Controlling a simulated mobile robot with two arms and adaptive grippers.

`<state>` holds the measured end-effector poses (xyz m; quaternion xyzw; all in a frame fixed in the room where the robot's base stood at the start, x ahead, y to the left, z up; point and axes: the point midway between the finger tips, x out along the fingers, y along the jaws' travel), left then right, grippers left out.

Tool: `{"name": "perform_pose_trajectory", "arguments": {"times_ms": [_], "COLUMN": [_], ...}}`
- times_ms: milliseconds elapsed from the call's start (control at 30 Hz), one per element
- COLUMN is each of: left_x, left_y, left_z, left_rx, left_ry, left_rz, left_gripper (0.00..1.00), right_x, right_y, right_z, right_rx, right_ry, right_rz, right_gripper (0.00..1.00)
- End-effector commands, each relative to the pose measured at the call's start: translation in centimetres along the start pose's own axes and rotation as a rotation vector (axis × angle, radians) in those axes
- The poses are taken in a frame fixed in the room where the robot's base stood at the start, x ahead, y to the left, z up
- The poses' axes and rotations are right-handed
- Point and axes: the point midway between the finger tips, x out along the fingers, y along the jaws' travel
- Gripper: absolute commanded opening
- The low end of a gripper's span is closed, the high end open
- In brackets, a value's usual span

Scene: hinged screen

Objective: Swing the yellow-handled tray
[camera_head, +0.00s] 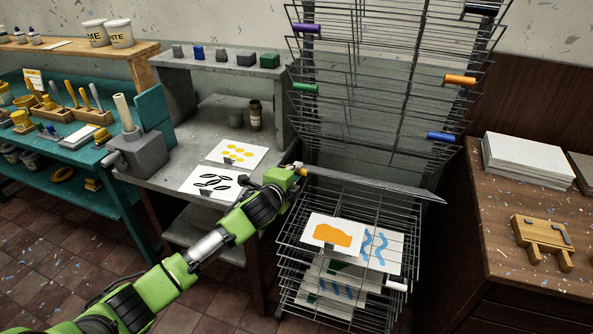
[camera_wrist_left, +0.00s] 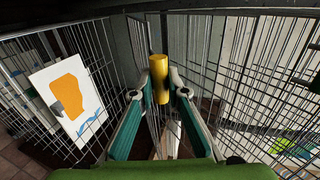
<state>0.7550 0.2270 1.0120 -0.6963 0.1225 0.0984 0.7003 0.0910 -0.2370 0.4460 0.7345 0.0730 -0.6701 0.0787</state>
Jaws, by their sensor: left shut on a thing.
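A wire drying rack has hinged trays with coloured handles. In the left wrist view the yellow handle (camera_wrist_left: 159,70) stands between the two fingers of my left gripper (camera_wrist_left: 160,88), which is shut on it. In the head view my left gripper (camera_head: 297,170) is at the left front corner of one tray (camera_head: 380,186), seen nearly edge-on between the raised and lowered trays. The yellow handle is mostly hidden there by the gripper. My right gripper is not in view.
Raised trays with purple (camera_head: 307,28), green (camera_head: 305,87), orange (camera_head: 460,79) and blue (camera_head: 441,136) handles lean above. Lowered trays (camera_head: 290,234) hold prints, including an orange one (camera_head: 333,233). A grey bench (camera_head: 178,150) stands left, a wooden cabinet (camera_head: 510,240) right.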

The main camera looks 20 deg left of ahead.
Motion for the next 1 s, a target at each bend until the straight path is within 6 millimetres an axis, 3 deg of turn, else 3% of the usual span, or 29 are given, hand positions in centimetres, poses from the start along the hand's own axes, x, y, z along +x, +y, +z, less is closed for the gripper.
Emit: {"name": "perform_pose_trajectory", "arguments": {"times_ms": [1000], "left_x": [-1.7], "left_y": [9.9], "left_z": [0.2], "left_rx": [0.001], "left_ry": [-0.004], "left_rz": [0.002], "left_gripper": [0.0], "right_x": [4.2], "right_y": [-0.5], "right_z": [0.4], "right_rx": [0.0], "right_ry": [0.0], "right_rz": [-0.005], "right_gripper": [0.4]}}
